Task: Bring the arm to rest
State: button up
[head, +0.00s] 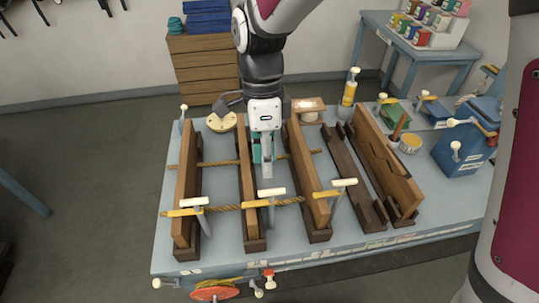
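My arm reaches down from the top of the head view. My gripper (264,158) points down at the middle of the workbench, between two upright wooden boards (247,190) and (307,175). A teal part and a pale grey tip show at its lower end. I cannot tell if these are fingers or a held thing, nor whether the gripper touches the boards. Its fingers are largely hidden behind the wrist housing. A round pale yellow piece (221,123) lies just left of the wrist, by a dark curved link.
The light blue workbench (340,246) carries more boards in dark slots, a yellow rope (228,207) and pale-handled levers. A blue box (464,150) stands at the right. A red-orange wheel (215,291) is at the front edge. Drawers (205,70) stand behind.

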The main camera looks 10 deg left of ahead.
jog(key=shift+v, duration=0.95)
jog(key=shift+d, duration=0.1)
jog(key=d+r+n+t+y+b, duration=0.1)
jog(key=d+r+n+t, duration=0.2)
jog(key=d+r+n, duration=0.75)
jog(key=s+d+n+t, duration=0.2)
jog(key=s+d, duration=0.2)
jog(key=d, duration=0.2)
jog(key=s+d+n+t+b, duration=0.1)
jog(key=s+d+n+t, duration=0.1)
jog(key=d, duration=0.5)
jog(key=shift+s+r+n+t+b, duration=0.3)
jog(key=shift+s+t, duration=0.2)
jog(key=shift+s, duration=0.8)
jog(key=shift+d, duration=0.15)
